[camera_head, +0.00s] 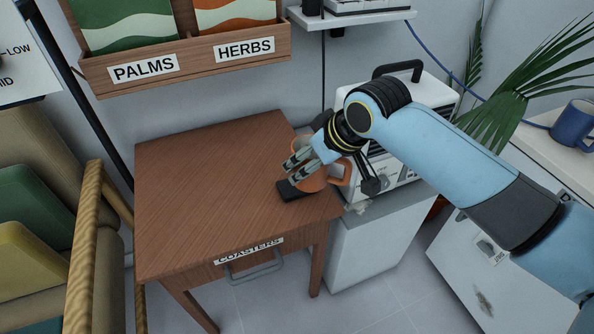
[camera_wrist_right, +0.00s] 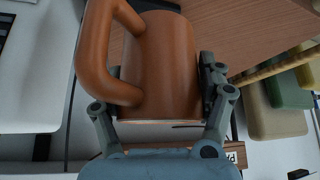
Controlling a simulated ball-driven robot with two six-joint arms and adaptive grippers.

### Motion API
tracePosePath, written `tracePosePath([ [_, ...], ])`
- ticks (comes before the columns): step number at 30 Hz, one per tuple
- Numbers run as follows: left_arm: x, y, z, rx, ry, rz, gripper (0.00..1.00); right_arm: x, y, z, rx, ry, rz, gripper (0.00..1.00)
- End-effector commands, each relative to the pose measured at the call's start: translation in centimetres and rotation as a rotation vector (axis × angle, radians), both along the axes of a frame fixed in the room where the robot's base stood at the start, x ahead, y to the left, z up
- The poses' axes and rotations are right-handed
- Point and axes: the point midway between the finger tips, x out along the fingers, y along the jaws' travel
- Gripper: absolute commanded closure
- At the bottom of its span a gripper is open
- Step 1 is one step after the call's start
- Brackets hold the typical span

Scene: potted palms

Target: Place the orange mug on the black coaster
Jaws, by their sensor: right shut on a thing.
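The orange mug (camera_head: 312,182) is in my right gripper (camera_head: 296,171), over the right end of the small wooden table. Its handle points right. In the right wrist view the mug (camera_wrist_right: 172,62) fills the space between the fingers of the right gripper (camera_wrist_right: 160,78), with its handle at the left. The black coaster (camera_head: 287,192) lies near the table's right edge. Its left part shows, and the mug and gripper cover the rest. I cannot tell whether the mug touches the coaster. My left gripper is not in view.
The wooden table (camera_head: 205,190) is bare to the left of the coaster. A white machine (camera_head: 415,92) stands close on the right, behind my arm. A blue mug (camera_head: 572,125) stands on a white surface at far right. A wall rack (camera_head: 190,62) hangs above.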

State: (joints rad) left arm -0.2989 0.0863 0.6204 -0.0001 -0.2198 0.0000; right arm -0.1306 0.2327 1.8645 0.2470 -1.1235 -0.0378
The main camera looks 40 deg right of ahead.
Motion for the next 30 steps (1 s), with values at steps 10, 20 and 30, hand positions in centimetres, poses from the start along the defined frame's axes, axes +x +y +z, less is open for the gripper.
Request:
tracePosePath([
  [10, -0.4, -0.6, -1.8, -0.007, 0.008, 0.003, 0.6, 5.8, -0.9, -3.5, 0.001, -0.001, 0.002, 0.71],
  [20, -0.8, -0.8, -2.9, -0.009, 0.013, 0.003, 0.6, 5.9, -0.9, -7.4, 0.001, 0.001, 0.002, 0.71],
  [30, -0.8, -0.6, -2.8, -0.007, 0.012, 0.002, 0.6, 5.9, -1.0, -7.6, 0.0, 0.0, 0.002, 0.71],
])
